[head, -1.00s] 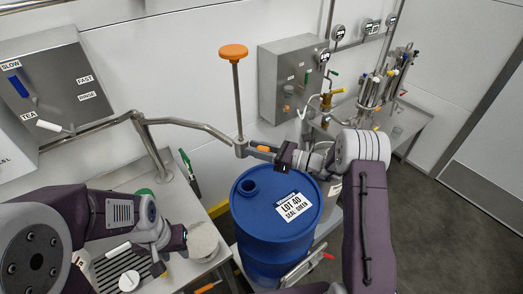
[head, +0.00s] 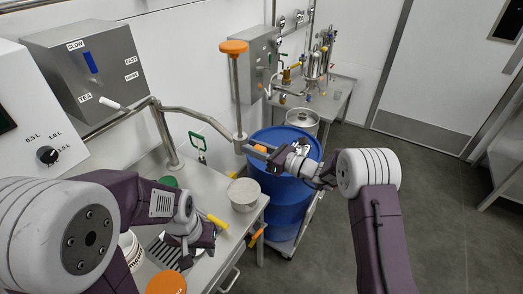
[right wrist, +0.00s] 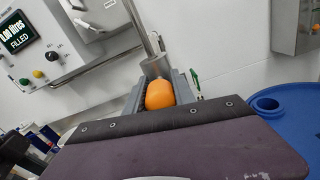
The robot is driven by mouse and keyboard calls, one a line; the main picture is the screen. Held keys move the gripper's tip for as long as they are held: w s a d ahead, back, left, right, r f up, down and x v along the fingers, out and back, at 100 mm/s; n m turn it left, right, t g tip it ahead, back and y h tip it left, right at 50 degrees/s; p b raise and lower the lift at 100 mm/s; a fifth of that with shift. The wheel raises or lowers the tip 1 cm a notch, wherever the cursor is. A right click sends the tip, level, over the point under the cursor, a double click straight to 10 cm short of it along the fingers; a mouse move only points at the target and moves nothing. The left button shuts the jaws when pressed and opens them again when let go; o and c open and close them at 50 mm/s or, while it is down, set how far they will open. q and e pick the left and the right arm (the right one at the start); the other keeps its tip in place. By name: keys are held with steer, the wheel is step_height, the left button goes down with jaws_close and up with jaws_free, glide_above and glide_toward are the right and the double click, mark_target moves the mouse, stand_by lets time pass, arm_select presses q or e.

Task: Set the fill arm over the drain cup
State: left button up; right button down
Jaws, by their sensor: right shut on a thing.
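The fill arm (head: 195,116) is a bent metal pipe on a post, with an upright rod and orange knob (head: 233,47) at its free end. My right gripper (head: 262,150) is shut on the orange grip at that end; the grip (right wrist: 160,94) also shows between the fingers in the right wrist view. A pale round cup (head: 244,194), seemingly the drain cup, stands at the bench's right edge. In the head view the arm's end appears above it; whether they line up is unclear. My left gripper (head: 207,234) is low over the bench, its jaws unclear.
A blue drum (head: 285,205) stands right of the bench (head: 226,236), close under my right gripper. A steel control box (head: 85,70) and a dial panel (head: 35,140) stand at left. Another bench with glassware is behind. The floor at right is clear.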

steer(key=shift+s+a+r, duration=0.1)
steer(key=shift+a+r, duration=0.1)
steer(key=shift+r, duration=0.1)
steer(key=c, duration=1.4)
jaws_free()
steer(key=o, duration=0.3)
steer(key=shift+a, duration=0.1)
steer(key=shift+o, duration=0.2)
steer(key=b+v, duration=0.1)
steer(key=v, duration=0.7)
steer(key=shift+s+d+f, duration=0.15)
steer(key=shift+d, duration=0.1)
